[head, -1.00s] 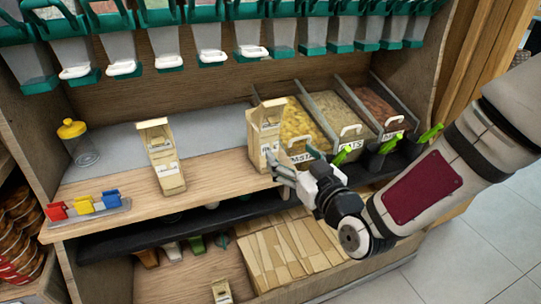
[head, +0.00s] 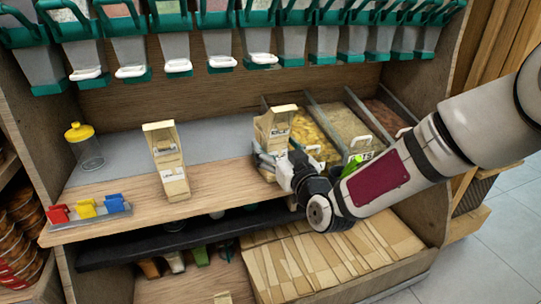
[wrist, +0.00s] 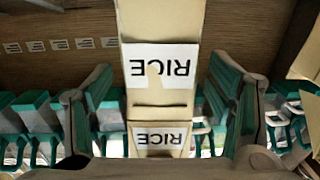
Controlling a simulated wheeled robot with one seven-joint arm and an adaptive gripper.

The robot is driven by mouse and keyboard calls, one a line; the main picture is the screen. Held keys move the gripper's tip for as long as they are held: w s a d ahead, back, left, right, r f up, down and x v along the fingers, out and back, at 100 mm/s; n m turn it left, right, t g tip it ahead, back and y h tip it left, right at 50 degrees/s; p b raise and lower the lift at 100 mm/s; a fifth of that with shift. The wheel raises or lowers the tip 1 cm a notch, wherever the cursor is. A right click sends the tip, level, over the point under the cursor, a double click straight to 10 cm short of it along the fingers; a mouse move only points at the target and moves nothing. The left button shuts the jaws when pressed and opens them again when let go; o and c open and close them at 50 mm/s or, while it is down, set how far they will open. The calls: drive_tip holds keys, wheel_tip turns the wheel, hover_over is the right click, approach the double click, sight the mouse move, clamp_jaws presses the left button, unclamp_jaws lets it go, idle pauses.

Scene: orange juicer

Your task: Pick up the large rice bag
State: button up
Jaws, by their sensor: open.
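A tan paper bag (head: 272,126) stands upright on the wooden counter. In the wrist view, this bag (wrist: 160,88) appears upside down with two white RICE labels. My gripper (head: 264,166) is at the bag's lower part and hides some of it. In the wrist view, my gripper's two teal-padded fingers (wrist: 160,112) are spread, one on each side of the bag, with gaps visible beside it. A second tan bag (head: 168,162) stands upright further left on the counter; its label is too small to read.
Bins of dry goods (head: 345,128) stand right of the bag, partly behind my arm. A yellow-lidded jar (head: 84,148) and a rack of coloured clips (head: 88,209) are at the left. Dispensers (head: 178,50) hang above. Folded paper bags (head: 315,262) lie below.

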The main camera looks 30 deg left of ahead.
sight(264, 132)
drive_tip(key=shift+b+x, duration=0.35)
drive_tip(key=shift+x, duration=1.6)
drive_tip(key=shift+d+f, duration=0.1)
drive_tip(key=c, duration=1.6)
drive_tip(key=shift+c, duration=0.4)
